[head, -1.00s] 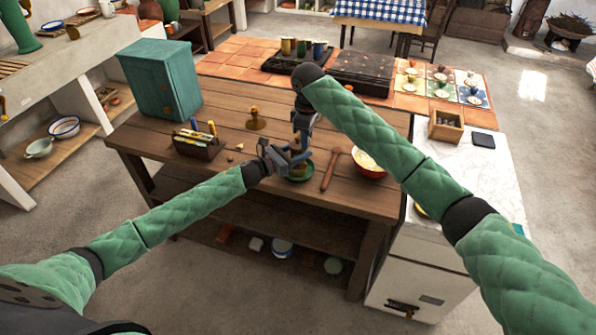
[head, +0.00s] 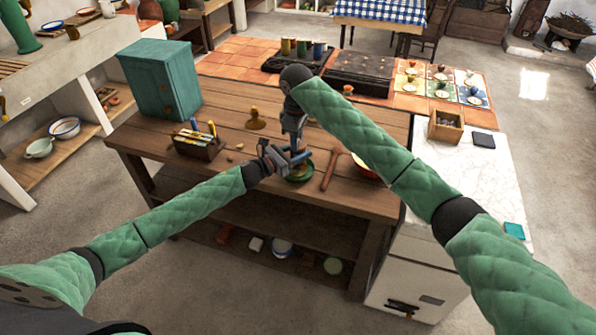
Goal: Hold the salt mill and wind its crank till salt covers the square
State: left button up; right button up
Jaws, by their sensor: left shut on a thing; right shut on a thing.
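The salt mill (head: 302,170) stands upright over a small green dish or mat (head: 299,179) near the front edge of the wooden table; little of it shows between my grippers. My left gripper (head: 287,160) is shut on the mill's body from the left. My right gripper (head: 298,148) comes down from above and is shut at the mill's top, where the crank is; the crank itself is mostly hidden. I cannot make out the square or any salt on it.
A wooden pestle-like tool (head: 331,170) and a partly hidden red bowl (head: 365,168) lie right of the mill. A wooden caddy (head: 199,145), a brass-coloured object (head: 255,118) and a teal cabinet (head: 162,80) stand left. The table (head: 225,105) is clear behind the brass-coloured object.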

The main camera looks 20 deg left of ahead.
jog(key=shift+a, duration=0.1)
jog(key=a, duration=0.2)
jog(key=shift+w+a, duration=0.15)
jog(key=shift+a, duration=0.2)
jog(key=shift+w+a+f, duration=0.1)
jog(key=shift+w+a, duration=0.8)
jog(key=shift+a, duration=0.25)
jog(key=shift+w+a, duration=0.25)
jog(key=shift+w, duration=0.5)
jog(key=shift+w+a, duration=0.25)
jog(key=shift+w, duration=0.45)
